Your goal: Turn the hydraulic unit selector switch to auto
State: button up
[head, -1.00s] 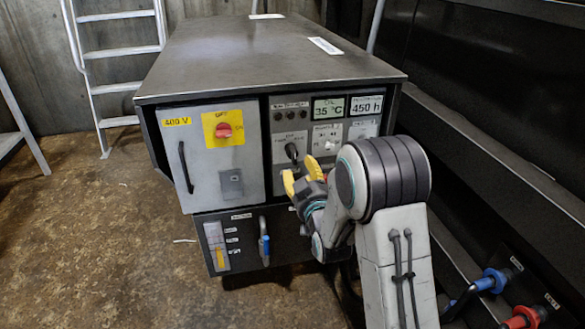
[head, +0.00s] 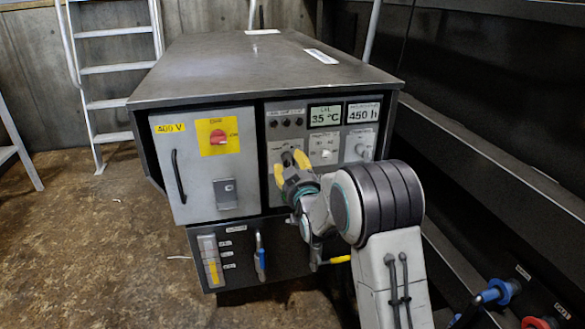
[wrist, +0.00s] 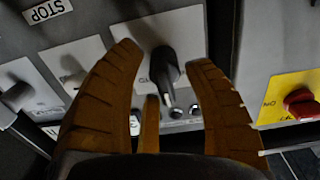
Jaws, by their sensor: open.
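The hydraulic unit (head: 260,75) is a dark metal cabinet with a front control panel. Its black selector switch (wrist: 165,68) sits on a light plate in the wrist view, between the two yellow fingers of my gripper (wrist: 166,58). In the head view my gripper (head: 290,166) is at the panel, its fingers around the switch and covering most of it. The fingers are open, with gaps on both sides of the knob in the wrist view. The labels around the switch are too blurred or hidden to read.
A red main knob (head: 218,137) on a yellow plate is left of the switch. Displays reading 35 °C (head: 326,115) and 450 h (head: 362,112) are above right. A blue-handled lever (head: 260,255) is below. A dark beam structure (head: 480,150) stands at right.

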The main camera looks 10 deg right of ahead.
grip_shut()
dwell(0.5)
